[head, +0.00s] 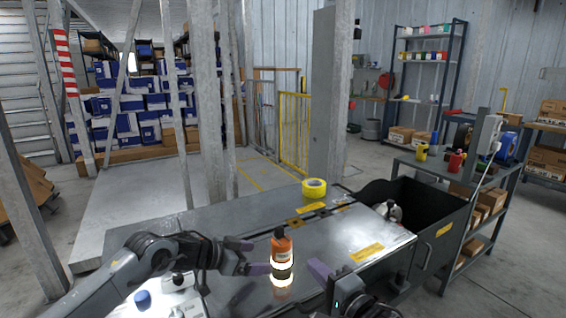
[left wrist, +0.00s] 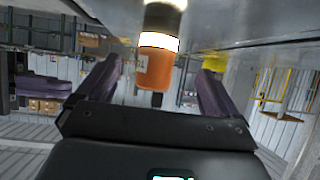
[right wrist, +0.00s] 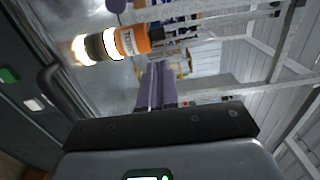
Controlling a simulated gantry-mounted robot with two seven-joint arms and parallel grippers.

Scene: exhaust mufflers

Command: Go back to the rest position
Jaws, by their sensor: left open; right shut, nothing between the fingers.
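My left gripper (head: 248,256) is open with purple fingers, just left of an orange bottle (head: 282,246) in the head view. The bottle has a dark cap and a bright glowing band, and stands upright on the metal bench. In the left wrist view the bottle (left wrist: 157,66) appears between the spread fingers; I cannot tell whether it lies between them or beyond. My right gripper (head: 319,272) is shut and empty, to the right of the bottle and apart from it. Its closed fingers (right wrist: 156,84) show in the right wrist view, with the bottle (right wrist: 128,41) off to the upper left.
A yellow tape roll (head: 314,188) lies at the back of the metal bench (head: 235,215). A black open bin (head: 440,234) stands at the right with a pale object (head: 388,209) inside. A blue-capped item (head: 143,299) is below my left arm. A shelf cart (head: 487,215) stands further right.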

